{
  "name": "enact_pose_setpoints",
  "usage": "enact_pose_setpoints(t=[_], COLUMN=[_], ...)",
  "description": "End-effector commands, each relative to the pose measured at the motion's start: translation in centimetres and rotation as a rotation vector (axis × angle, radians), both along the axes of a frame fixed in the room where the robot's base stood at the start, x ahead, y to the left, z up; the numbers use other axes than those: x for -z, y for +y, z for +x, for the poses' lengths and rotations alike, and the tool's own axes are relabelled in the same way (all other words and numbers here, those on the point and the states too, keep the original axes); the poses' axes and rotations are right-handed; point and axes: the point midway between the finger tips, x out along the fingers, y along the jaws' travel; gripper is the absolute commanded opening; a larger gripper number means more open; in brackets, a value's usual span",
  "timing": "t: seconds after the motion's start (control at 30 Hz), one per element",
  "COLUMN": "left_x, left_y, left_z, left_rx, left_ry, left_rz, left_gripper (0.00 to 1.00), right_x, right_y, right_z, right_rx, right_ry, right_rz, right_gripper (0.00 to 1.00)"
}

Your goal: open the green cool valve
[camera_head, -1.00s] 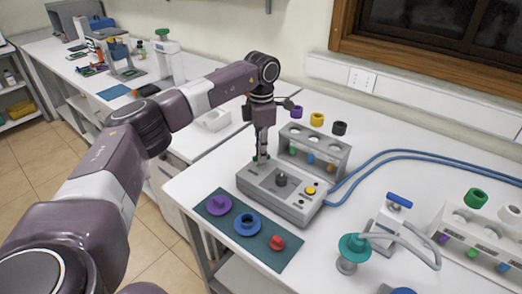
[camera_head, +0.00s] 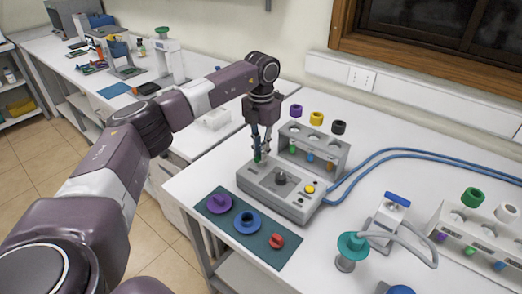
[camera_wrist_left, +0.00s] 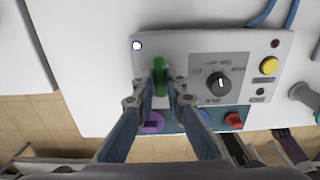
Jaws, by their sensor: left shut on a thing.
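The green valve handle (camera_wrist_left: 160,77) is a narrow green bar on the left end of the grey control box (camera_wrist_left: 203,43). In the wrist view it lies across the box's short side. My left gripper (camera_wrist_left: 160,92) is shut on it, with one fingertip on each side. In the head view the left gripper (camera_head: 261,151) reaches down from above and partly hides the green handle (camera_head: 257,158). My right gripper is not in view.
The box also bears a black dial (camera_head: 281,178) and a yellow button (camera_head: 309,189). A grey rack (camera_head: 313,151) stands behind it. A dark green mat (camera_head: 268,252) with purple, blue and red parts lies in front. Blue hoses (camera_head: 400,153) run off to the right.

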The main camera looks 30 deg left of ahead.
Motion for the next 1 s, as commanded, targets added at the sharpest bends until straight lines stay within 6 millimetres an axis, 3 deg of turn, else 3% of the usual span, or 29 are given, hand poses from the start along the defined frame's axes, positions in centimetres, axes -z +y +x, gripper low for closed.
enact_pose_setpoints(t=[0.47,0.5,0.67,1.0], left_x=[-0.56,-0.57,-0.42,-0.62], left_y=[0.11,0.12,0.1,0.03], left_z=[0.41,0.41,0.29,0.18], left_rx=[-0.019,-0.019,-0.018,-0.015], left_ry=[-0.017,-0.017,-0.012,-0.007], left_rz=[0.0,0.0,0.0,-0.001], left_gripper=[0.0,0.12,0.29,0.29], right_x=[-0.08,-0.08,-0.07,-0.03], right_y=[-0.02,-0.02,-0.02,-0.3], right_z=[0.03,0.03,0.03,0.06], right_rx=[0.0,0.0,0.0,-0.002], right_ry=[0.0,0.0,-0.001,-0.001], right_rz=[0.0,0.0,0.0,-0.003], right_gripper=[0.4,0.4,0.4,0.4])
